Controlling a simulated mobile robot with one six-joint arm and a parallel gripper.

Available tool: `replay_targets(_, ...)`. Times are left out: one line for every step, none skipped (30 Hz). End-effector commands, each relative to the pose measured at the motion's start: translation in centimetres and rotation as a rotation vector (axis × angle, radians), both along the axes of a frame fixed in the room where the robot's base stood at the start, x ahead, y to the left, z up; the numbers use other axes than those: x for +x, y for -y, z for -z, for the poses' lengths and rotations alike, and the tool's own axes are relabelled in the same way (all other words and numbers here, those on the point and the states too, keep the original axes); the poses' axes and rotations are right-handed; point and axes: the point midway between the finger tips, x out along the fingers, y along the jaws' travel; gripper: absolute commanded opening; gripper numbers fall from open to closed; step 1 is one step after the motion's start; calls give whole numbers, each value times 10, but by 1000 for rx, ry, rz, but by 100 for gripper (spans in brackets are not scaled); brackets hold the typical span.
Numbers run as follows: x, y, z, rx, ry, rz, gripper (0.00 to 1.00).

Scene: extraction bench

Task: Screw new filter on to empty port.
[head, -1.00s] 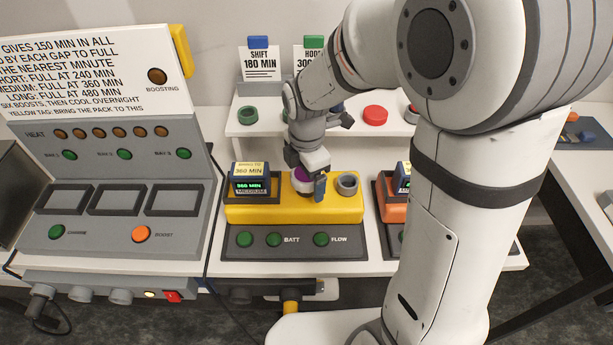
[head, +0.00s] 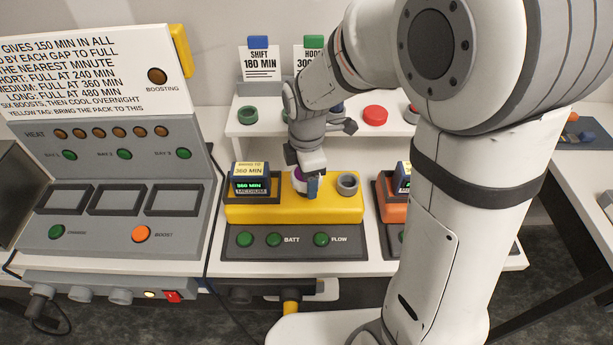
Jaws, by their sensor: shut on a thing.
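The yellow unit (head: 265,210) stands on the bench with green lamps on its dark front base. A grey open-topped round port (head: 347,184) stands at the right of its top. My gripper (head: 307,186) points down over the unit's top, just left of that port. It is shut on a round filter with a purple edge (head: 298,174), mostly hidden by the fingers. The filter is at the unit's top; I cannot tell whether it is threaded onto a port beneath. A battery pack (head: 251,187) reading 360 MIN sits at the unit's left.
An orange unit (head: 393,213) stands close to the right, partly hidden by my arm. A shelf behind (head: 272,129) holds a green ring (head: 248,115) and a red cap (head: 375,115). The grey charger console (head: 120,225) stands at the left, with a cable beside it.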

Motion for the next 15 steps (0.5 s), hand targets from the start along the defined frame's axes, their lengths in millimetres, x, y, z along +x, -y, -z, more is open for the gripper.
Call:
replay_targets(0, 0, 1, 0, -1, 62, 37)
replay_targets(0, 0, 1, 0, -1, 102, 37)
replay_targets(0, 0, 1, 0, -1, 155, 37)
replay_targets(0, 0, 1, 0, -1, 195, 37)
replay_targets(-1, 0, 1, 0, -1, 233, 37)
replay_targets(-1, 0, 1, 0, -1, 286, 37)
replay_targets(-1, 0, 1, 0, -1, 326, 37)
replay_targets(-1, 0, 1, 0, -2, 364, 37)
replay_targets(-1, 0, 1, 0, -2, 418, 37)
replay_targets(-1, 0, 1, 0, -2, 456, 37)
replay_targets(-1, 0, 1, 0, -2, 496, 37)
replay_targets(-1, 0, 1, 0, -2, 548, 37)
replay_targets(-1, 0, 1, 0, -2, 587, 37)
replay_targets(-1, 0, 1, -1, -2, 627, 37)
replay_targets(-1, 0, 1, -1, -2, 679, 37)
